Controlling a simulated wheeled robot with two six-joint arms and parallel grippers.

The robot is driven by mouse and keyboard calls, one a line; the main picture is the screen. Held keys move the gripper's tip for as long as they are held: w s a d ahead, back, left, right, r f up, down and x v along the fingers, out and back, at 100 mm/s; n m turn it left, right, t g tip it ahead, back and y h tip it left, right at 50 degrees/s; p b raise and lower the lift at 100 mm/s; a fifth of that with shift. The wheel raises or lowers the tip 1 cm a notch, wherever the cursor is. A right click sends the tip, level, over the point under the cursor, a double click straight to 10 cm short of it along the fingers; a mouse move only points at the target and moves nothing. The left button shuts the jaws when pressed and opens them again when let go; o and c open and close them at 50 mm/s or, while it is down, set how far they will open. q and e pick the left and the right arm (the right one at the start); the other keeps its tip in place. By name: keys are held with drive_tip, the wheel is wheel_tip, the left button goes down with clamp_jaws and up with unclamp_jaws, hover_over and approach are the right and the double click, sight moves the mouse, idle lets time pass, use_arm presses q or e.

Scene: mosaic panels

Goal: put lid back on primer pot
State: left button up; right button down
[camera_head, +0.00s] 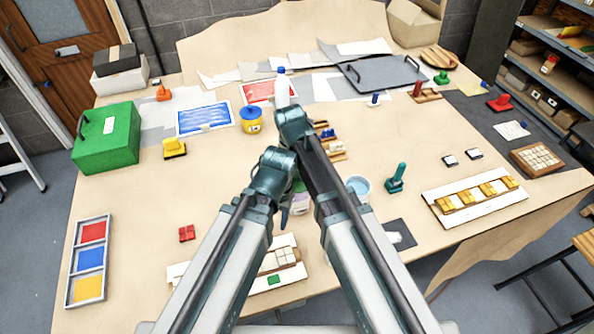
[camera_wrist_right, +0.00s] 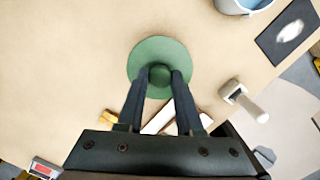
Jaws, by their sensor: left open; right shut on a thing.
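The green round lid (camera_wrist_right: 160,52) is in my right gripper (camera_wrist_right: 161,78), which is shut on its knob. In the head view a bit of green, likely the lid (camera_head: 299,186), shows between my arms. Just below it is a pale lilac pot (camera_head: 299,204), likely the primer pot, partly hidden by my right arm. I cannot tell whether lid and pot touch. In the wrist view the lid covers whatever is under it. My left gripper (camera_head: 285,210) is open, close to the pot's left side, mostly hidden behind its own wrist.
A light blue bucket (camera_head: 358,187) stands right of the pot, with a teal-handled tool (camera_head: 395,178) beyond it. A dark mat (camera_head: 400,235) lies at the front edge. The left-middle table is mostly clear.

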sight(297, 180)
drive_tip(key=shift+f+b, duration=1.85)
drive_tip(key=shift+f, duration=0.35)
drive_tip(key=shift+f, duration=0.15)
idle(0.5)
unclamp_jaws()
idle(0.3)
drive_tip(key=shift+r+p, duration=3.4)
drive_tip(key=shift+r, duration=0.2)
